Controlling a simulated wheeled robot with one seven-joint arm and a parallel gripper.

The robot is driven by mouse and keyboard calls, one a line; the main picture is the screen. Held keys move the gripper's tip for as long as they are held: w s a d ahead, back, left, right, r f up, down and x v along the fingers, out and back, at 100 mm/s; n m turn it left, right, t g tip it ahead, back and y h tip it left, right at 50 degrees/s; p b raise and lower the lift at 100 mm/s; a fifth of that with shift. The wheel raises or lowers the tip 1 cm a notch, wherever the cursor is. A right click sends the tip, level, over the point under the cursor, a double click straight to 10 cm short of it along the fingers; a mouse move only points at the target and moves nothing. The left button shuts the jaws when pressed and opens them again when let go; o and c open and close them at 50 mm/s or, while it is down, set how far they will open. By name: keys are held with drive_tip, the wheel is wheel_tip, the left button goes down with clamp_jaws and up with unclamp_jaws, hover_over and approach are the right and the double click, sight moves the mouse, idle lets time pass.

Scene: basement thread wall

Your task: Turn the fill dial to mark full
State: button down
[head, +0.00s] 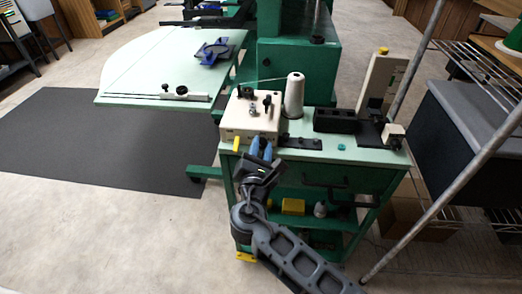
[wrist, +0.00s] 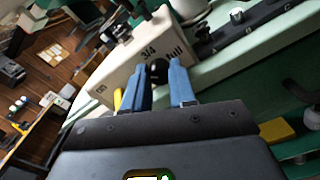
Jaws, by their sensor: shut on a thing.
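The fill dial (wrist: 160,70) is a small black knob on the front of a cream box (head: 250,116), which stands on the left of a green cart. In the wrist view the box front carries the marks "3/4" and "full" (wrist: 173,52) above the dial, and another mark (wrist: 100,90) further left that is hard to read. My gripper (head: 261,147) has blue fingers, one on each side of the dial, and is shut on it. The fingers hide much of the dial, and I cannot tell which mark its pointer faces. In the head view the dial is hidden behind the fingers.
A yellow lever (head: 236,144) sticks out just left of my fingers. A white thread cone (head: 293,95) and a black block (head: 335,120) stand on the cart top. A slanted metal pole (head: 430,200) is at the right. Open floor lies to the left.

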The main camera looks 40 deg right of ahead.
drive_tip(key=c, duration=0.9)
unclamp_jaws()
drive_tip(key=shift+v, duration=3.9)
